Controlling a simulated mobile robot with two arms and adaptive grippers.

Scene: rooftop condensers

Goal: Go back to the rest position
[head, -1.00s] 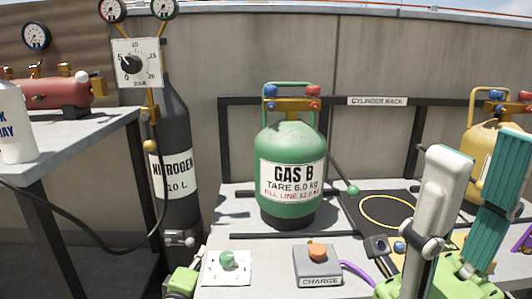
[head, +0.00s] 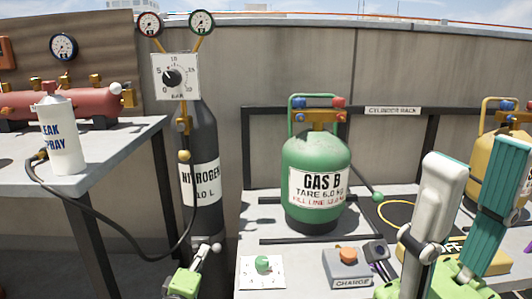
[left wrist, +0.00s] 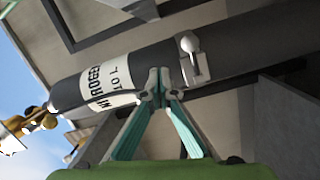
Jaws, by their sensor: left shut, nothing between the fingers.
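My left gripper (left wrist: 160,95) is shut and empty in the left wrist view, its teal fingers meeting at grey tips. There it shows in front of the dark nitrogen cylinder (left wrist: 235,55); I cannot tell whether it touches. White and teal parts of my own body stand at the right of the head view, over a green base.
A green GAS B cylinder (head: 315,165) stands on the bench, behind a CHARGE box (head: 346,268) and a green knob on a white plate (head: 250,275). A spray bottle (head: 61,135) stands on the left table (head: 120,142). A black hose (head: 105,238) hangs between table and nitrogen cylinder.

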